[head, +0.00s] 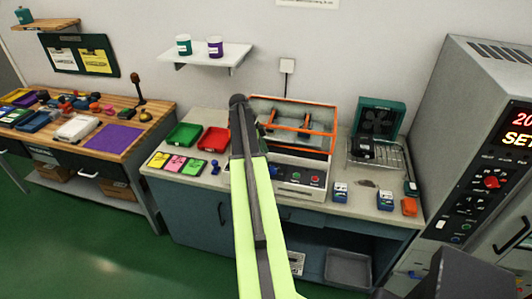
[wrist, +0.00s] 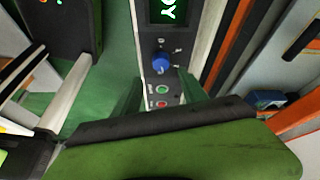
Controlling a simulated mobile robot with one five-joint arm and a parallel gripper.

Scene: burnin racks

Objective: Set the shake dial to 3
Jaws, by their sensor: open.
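The shaker machine (head: 325,115), with an orange-edged frame, stands on the middle counter in the head view. Its front panel is partly hidden behind my arm. In the wrist view, the shake dial (wrist: 161,62) is a round blue knob on the grey panel, below a dark display with green letters. Small marks ring it, but I cannot read its setting. My gripper (wrist: 160,98) is open and empty, its green fingers short of the dial and apart from it. In the head view my gripper is hidden by my own arm.
A green button (wrist: 162,89) and a red button (wrist: 162,104) sit close to the dial. Green (head: 184,134) and red (head: 214,139) trays are left of the machine. Blue items (head: 341,192) and an orange one (head: 409,206) stand at right.

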